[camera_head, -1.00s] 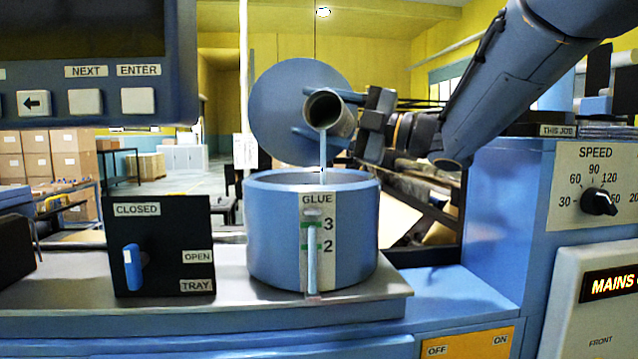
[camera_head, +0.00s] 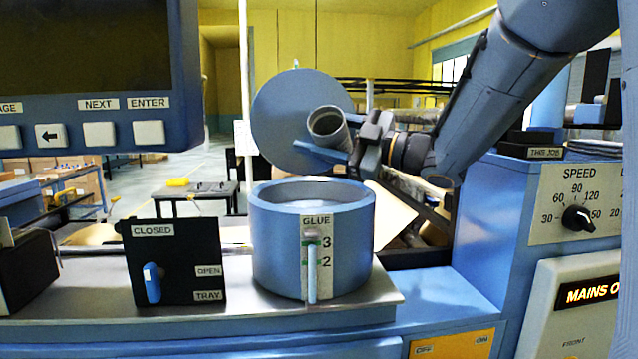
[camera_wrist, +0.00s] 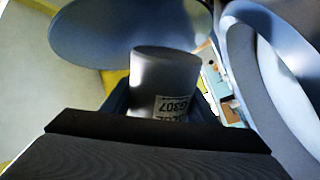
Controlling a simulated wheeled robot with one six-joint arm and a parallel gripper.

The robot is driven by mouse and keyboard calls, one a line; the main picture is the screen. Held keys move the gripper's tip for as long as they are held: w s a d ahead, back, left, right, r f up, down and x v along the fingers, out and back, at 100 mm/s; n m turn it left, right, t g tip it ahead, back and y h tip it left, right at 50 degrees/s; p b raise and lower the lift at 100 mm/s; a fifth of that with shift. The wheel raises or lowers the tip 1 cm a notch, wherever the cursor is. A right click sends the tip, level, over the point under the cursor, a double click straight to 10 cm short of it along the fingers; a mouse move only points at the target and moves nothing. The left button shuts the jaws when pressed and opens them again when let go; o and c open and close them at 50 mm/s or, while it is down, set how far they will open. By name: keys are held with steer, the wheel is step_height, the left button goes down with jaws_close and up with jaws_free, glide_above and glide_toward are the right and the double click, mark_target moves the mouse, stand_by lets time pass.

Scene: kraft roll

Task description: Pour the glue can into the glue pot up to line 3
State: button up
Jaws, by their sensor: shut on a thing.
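The glue can (camera_head: 338,137) is a grey metal cylinder, tilted with its open mouth toward the camera. My gripper (camera_head: 352,145) is shut on it, above the glue pot and apart from its rim. No stream shows from the mouth. The blue glue pot (camera_head: 272,245) is open at the top, with pale glue inside. In its sight gauge (camera_head: 312,272), the blue column reaches about line 3; the exact level is hard to read. In the wrist view the can (camera_wrist: 165,75) bears a partly hidden label, and the pot rim (camera_wrist: 265,90) is at the right.
A round blue lid (camera_head: 285,105) stands raised behind the can. A black tray panel (camera_head: 180,265) with a blue lever is left of the pot. A screen with buttons (camera_head: 95,75) hangs at upper left. A blue cabinet with a speed knob (camera_head: 578,217) is at right.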

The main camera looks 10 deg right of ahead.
steer(key=shift+p, duration=0.35)
steer(key=shift+r+m+p, duration=0.25)
steer(key=shift+m+p, duration=0.35)
steer(key=shift+p, duration=0.15)
steer(key=shift+w+d+f+m+h+p, duration=0.15)
steer(key=shift+f+m+h+p, duration=0.25)
steer(key=shift+m+p, duration=0.6)
steer(key=shift+w+r+t+p, duration=0.1)
steer(key=shift+r+t+p, duration=0.05)
steer(key=shift+t+p, duration=0.15)
steer(key=w+d+r+m, duration=0.1)
steer(key=r+m, duration=0.3)
steer(key=r, duration=0.6)
steer(key=w+r+m+h, duration=0.1)
steer(key=w+r+m, duration=0.2)
steer(key=r, duration=0.7)
steer(key=shift+d+r+m+h, duration=0.3)
steer(key=shift+d+r+m, duration=0.1)
steer(key=shift+m, duration=0.1)
